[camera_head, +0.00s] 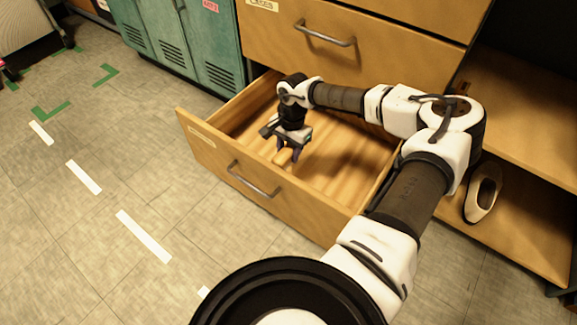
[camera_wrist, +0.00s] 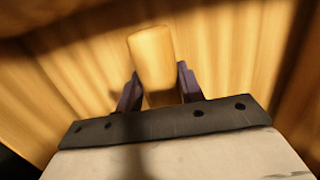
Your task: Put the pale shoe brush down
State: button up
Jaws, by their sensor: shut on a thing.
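The pale shoe brush (camera_wrist: 152,60) is a light wooden piece between the two dark fingers of my gripper (camera_wrist: 160,88) in the wrist view. My gripper (camera_head: 288,156) is shut on it and points down inside the open drawer (camera_head: 222,160) in the head view. There only a small pale part of the brush (camera_head: 283,157) shows below the fingers. The drawer floor lies close under the brush. I cannot tell whether the brush touches it. The brush's underside is hidden.
A closed drawer with a metal handle (camera_head: 325,36) is above the open one. A pale shoe (camera_head: 483,192) stands on the low shelf (camera_head: 530,225) at the right. Teal lockers (camera_head: 180,40) stand at the back left. The floor at the left is clear, with tape marks.

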aim_at(290, 148)
jog(key=shift+f+b, duration=1.15)
jog(key=shift+f, duration=1.85)
jog(key=shift+f, duration=0.15)
jog(key=o, duration=1)
jog(key=shift+o, duration=0.2)
jog(key=r+p, duration=0.1)
jog(key=r, duration=0.3)
jog(key=r+p, duration=0.2)
jog(key=r, duration=0.2)
jog(key=w+r+p, duration=0.1)
jog(key=r+p, duration=0.1)
jog(key=r, duration=0.2)
jog(key=shift+w+d+r, duration=0.1)
jog(key=shift+d+r, duration=0.05)
jog(key=shift+d, duration=0.25)
